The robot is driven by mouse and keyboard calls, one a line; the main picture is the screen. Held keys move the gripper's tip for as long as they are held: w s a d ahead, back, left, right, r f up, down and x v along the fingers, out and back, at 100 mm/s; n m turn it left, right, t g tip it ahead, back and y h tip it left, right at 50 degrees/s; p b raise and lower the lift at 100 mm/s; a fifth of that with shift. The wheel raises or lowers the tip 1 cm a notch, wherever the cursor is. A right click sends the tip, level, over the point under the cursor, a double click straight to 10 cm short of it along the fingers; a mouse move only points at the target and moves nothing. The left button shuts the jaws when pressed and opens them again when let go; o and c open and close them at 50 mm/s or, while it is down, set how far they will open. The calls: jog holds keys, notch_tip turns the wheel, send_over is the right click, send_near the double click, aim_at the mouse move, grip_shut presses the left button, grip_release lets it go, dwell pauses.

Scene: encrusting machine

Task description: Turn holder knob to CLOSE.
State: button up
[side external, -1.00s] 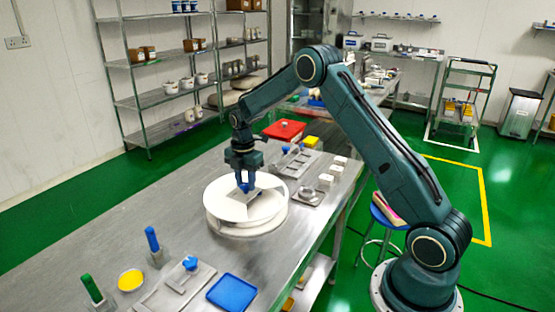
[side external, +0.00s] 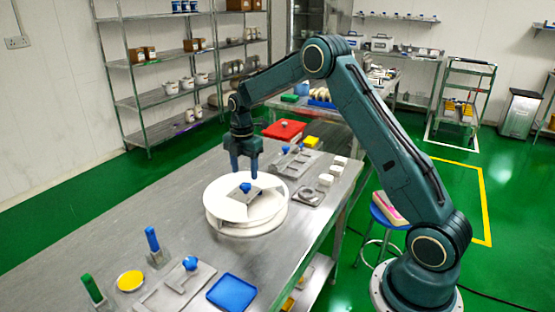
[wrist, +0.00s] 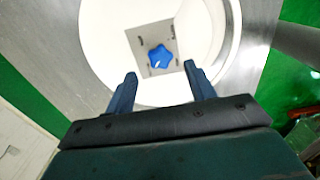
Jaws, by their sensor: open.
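A blue star-shaped knob (side external: 245,187) stands on a small grey plate (side external: 261,204) on top of the round white turntable-like unit (side external: 220,215). In the wrist view the knob (wrist: 159,57) lies ahead of and between my fingertips, with dark marks on the plate around it that are too small to read. My gripper (side external: 244,174) is above the knob, pointing down, with its fingers apart and empty. In the wrist view my gripper (wrist: 158,78) also shows open, with a clear gap to the knob.
Blocks and metal plates with blue knobs (side external: 190,263) lie on the steel table (side external: 150,205). A blue tray (side external: 232,293), a yellow dish (side external: 130,281), and green and blue handled tools stand at the front left. A red box (side external: 284,129) is behind.

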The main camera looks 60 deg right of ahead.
notch_tip(320, 180, up, 9)
jog(key=shift+r, duration=0.2)
dwell(0.4)
jog(key=shift+r, duration=0.1)
jog(key=s+a+r+m+t, duration=0.1)
jog(key=s+a+r+m, duration=0.4)
jog(key=s, duration=0.3)
jog(key=s+a+r+m+t, duration=0.2)
jog(key=s+a+r+m, duration=0.2)
jog(key=s+a+r, duration=0.3)
jog(key=s+a+f+m+t, duration=0.1)
jog(key=s+m, duration=0.3)
jog(key=s, duration=0.5)
jog(key=s+a+f+m+t, duration=0.1)
jog(key=s+m, duration=0.4)
jog(key=s, duration=0.5)
jog(key=shift+a+f+t, duration=0.3)
jog(key=shift+a+f, duration=0.3)
jog(key=shift+a, duration=0.4)
